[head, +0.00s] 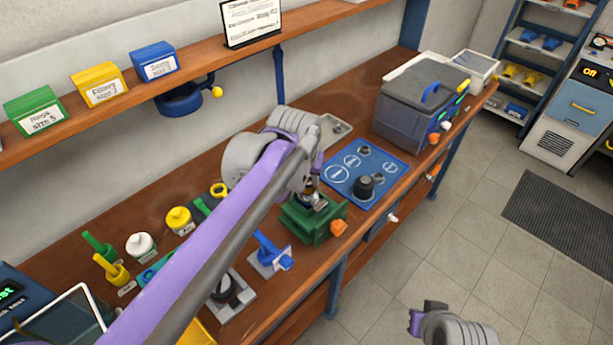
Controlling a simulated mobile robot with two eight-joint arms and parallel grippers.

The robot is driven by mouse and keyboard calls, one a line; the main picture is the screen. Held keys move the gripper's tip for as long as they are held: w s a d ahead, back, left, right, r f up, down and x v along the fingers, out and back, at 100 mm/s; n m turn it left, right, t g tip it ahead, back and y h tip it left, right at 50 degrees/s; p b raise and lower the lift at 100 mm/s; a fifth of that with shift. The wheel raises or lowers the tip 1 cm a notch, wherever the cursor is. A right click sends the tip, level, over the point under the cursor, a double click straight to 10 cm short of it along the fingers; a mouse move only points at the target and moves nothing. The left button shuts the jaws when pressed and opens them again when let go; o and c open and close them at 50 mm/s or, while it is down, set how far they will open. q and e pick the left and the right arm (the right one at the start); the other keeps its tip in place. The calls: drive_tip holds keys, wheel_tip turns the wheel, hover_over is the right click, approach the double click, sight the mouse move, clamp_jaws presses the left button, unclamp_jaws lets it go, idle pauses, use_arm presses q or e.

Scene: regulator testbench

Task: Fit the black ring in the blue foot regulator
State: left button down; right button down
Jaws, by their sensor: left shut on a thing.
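My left gripper (311,181) is over the green vise (314,222), its fingers partly hidden by its own arm. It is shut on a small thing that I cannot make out. A small dark and brass-coloured part (311,198) shows right below the fingers, at the top of the vise. I cannot tell whether it is the regulator, and no blue foot shows on it. No black ring can be clearly told apart. My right gripper (415,320) is at the bottom right, over the floor, away from the bench; its jaw opening is unclear.
A blue mat (342,190) with white outlines and dark round parts lies right of the vise. A blue-handled fixture (270,252) stands left of it. A grey lidded box (405,115) is farther back. Bottles and small tools fill the left bench. Labelled bins (98,84) line the shelf.

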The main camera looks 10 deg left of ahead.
use_arm(q)
drive_tip(key=shift+f+b, duration=0.4)
drive_tip(key=shift+f, duration=0.5)
use_arm(e)
drive_tip(key=shift+s+f, duration=0.2)
drive_tip(key=shift+f, duration=0.3)
use_arm(q)
unclamp_jaws()
idle(0.5)
drive_tip(key=shift+r, duration=0.15)
use_arm(e)
drive_tip(key=shift+r, duration=0.1)
use_arm(q)
drive_tip(key=shift+r+p, duration=1.4)
drive_tip(key=shift+r, duration=0.85)
wheel_tip(320, 180, up, 3)
drive_tip(key=shift+r+p, duration=0.1)
drive_tip(key=shift+p, duration=0.75)
use_arm(e)
wheel_tip(320, 180, up, 6)
drive_tip(key=w, duration=0.3)
drive_tip(key=shift+t, duration=0.3)
use_arm(q)
drive_tip(key=shift+s, duration=0.1)
use_arm(e)
drive_tip(key=shift+s, duration=0.2)
